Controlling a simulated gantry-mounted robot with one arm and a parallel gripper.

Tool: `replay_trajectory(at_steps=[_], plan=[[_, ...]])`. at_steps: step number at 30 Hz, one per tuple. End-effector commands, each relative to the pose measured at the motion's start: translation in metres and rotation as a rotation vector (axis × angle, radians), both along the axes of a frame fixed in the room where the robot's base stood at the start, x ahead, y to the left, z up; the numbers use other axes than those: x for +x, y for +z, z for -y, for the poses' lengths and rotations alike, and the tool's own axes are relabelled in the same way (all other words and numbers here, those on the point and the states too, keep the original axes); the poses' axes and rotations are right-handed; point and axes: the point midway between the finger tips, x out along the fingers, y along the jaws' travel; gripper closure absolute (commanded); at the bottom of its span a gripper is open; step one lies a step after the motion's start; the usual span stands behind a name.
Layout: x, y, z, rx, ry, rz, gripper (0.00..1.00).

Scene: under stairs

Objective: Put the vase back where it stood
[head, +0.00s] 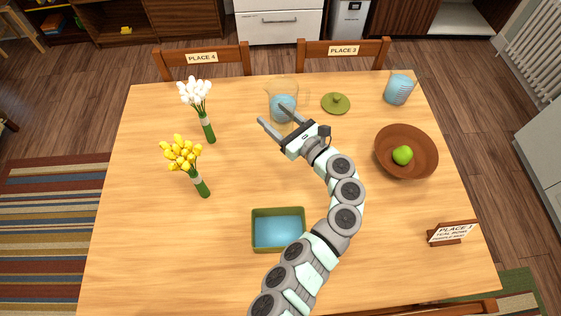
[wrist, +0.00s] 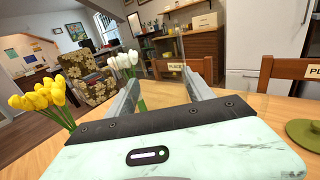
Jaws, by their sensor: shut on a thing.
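A clear glass vase (head: 279,98) with blue water in its lower part is at the far middle of the table. My gripper (head: 273,113) is shut on it, with one finger on each side. In the wrist view, the fingers (wrist: 168,85) reach forward, and the clear glass between them is hard to make out. I cannot tell whether the vase touches the table. Yellow flowers (head: 182,153) and white flowers (head: 195,95) with green stems are on the left of the table. They also show in the wrist view, yellow (wrist: 38,98) and white (wrist: 127,62).
A green lid (head: 336,103) lies right of the vase. A blue glass (head: 399,90) stands at the far right corner, near a brown bowl (head: 428,150) with a green apple (head: 403,155). A green rectangular dish (head: 278,249) sits at front middle. A place sign (head: 451,233) stands at right.

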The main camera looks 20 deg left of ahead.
Motion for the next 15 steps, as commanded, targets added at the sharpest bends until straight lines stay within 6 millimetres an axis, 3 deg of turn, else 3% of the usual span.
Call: replay_trajectory(at_steps=[15], plan=[[0.000, -0.134, 0.000, 0.000, 0.000, -0.003, 1.00]])
